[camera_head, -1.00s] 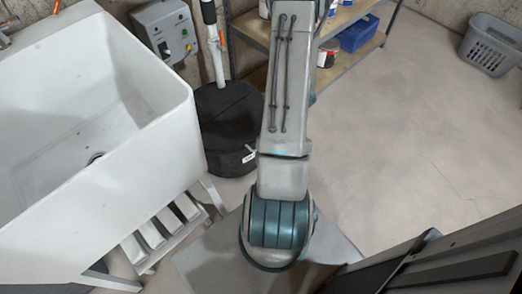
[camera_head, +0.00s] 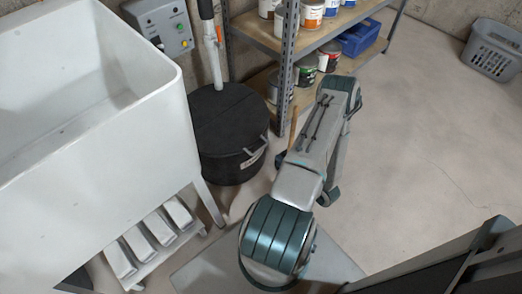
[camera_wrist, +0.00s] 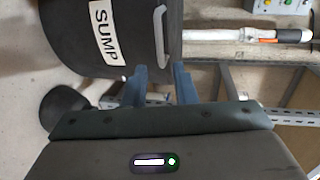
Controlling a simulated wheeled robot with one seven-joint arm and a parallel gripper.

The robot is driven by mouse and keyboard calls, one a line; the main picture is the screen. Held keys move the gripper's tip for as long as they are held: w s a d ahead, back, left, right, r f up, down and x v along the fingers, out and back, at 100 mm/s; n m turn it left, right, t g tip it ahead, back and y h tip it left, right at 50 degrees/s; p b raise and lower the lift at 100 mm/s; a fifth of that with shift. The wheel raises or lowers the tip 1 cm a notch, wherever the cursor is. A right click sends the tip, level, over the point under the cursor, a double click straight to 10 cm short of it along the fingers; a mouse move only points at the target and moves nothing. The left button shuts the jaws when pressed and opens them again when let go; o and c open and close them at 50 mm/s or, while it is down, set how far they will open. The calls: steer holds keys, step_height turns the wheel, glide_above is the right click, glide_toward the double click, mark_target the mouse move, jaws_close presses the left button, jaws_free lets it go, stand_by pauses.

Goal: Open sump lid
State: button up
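The sump (camera_head: 228,165) is a round black tub beside the white sink. Its flat black lid (camera_head: 225,115) lies level on top, with a white pipe rising at its back edge. A pale handle (camera_head: 257,150) is at the lid's front right, above a label. In the wrist view the sump (camera_wrist: 75,50) shows its SUMP label and the handle (camera_wrist: 160,38). My gripper (camera_wrist: 160,69) has two blue fingers held apart, with nothing between them. The handle is just beyond the fingertips, roughly in line with the gap. In the head view my arm hides the fingers.
A white sink (camera_head: 140,130) stands close left of the sump, with slatted rack below. Metal shelving (camera_head: 285,75) with paint cans and a blue box (camera_head: 360,38) stands behind. A control box (camera_head: 162,28) is on the wall. A grey basket (camera_head: 492,50) is far right; floor between is clear.

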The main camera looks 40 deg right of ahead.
mark_target(261, 148)
steer(key=b+x, duration=0.2)
steer(key=x, duration=0.9)
steer(key=shift+w+a+f+b, duration=0.1)
steer(key=shift+w+b, duration=0.2)
steer(key=shift+w, duration=0.1)
steer(key=shift+c, duration=0.4)
jaws_close()
